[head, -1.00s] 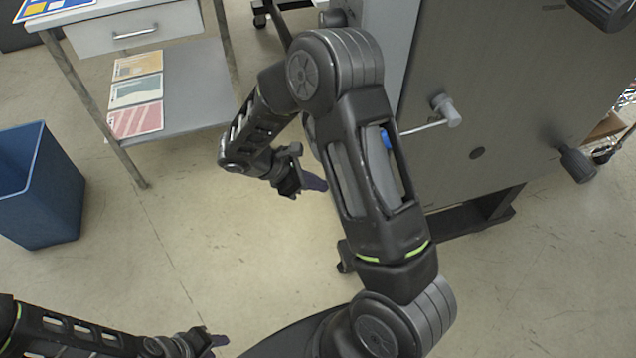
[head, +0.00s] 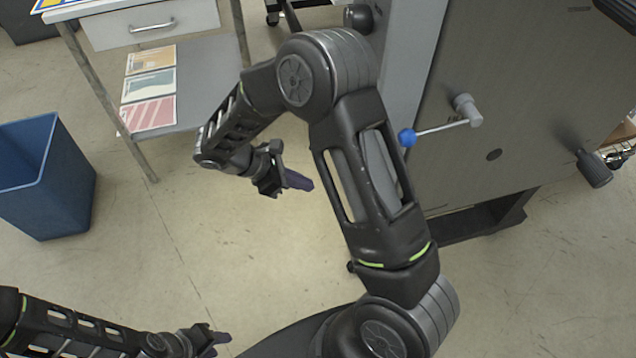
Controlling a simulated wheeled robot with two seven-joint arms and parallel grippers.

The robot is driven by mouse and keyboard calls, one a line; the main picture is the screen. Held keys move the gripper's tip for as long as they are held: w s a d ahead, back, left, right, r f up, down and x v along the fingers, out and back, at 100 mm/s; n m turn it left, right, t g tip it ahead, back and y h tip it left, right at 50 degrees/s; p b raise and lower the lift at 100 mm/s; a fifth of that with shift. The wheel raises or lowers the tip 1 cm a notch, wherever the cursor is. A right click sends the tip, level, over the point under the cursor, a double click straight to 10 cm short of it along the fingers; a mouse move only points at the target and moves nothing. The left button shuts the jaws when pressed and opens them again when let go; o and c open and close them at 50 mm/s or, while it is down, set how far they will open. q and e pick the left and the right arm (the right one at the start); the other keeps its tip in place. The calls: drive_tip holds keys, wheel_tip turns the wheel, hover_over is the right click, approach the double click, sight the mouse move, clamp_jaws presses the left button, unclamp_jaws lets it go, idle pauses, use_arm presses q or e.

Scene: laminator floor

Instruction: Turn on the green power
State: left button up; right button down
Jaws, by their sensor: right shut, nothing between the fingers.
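No green power button or switch shows in the head view. The grey laminator (head: 530,90) stands at the upper right, and my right arm covers part of its left side. A lever with a blue ball knob (head: 407,138) sticks out from its side. My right gripper (head: 298,181) is shut and empty, in the air over the floor left of the laminator, apart from it. My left gripper (head: 217,341) is low at the bottom left above the floor; its fingers are too small to tell open from shut.
A blue bin (head: 45,180) stands on the floor at the left. A metal table with a drawer (head: 150,28) and a lower shelf (head: 195,90) holding several coloured sheets is at the upper left. Black knobs (head: 594,168) jut from the laminator. The floor between is clear.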

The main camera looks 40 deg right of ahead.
drive_tip(key=v, duration=0.5)
drive_tip(key=shift+w+a+f, duration=0.1)
drive_tip(key=shift+w+a, duration=0.15)
drive_tip(key=shift+a, duration=0.45)
drive_tip(key=s+a+f+m+t+y, duration=0.1)
drive_tip(key=s+a+f+m+y, duration=0.15)
drive_tip(key=a+f+y, duration=0.45)
drive_tip(key=s+a+f+m+t+y, duration=0.1)
drive_tip(key=s+a+f+m+y, duration=0.2)
drive_tip(key=a+f, duration=0.65)
drive_tip(key=s+f+m+t+y+p, duration=0.1)
drive_tip(key=s+f+m, duration=0.3)
drive_tip(key=s+m, duration=0.6)
drive_tip(key=shift+s+d+t+y+p, duration=0.3)
drive_tip(key=shift+s+d+y+p, duration=0.1)
drive_tip(key=shift+s+y, duration=0.4)
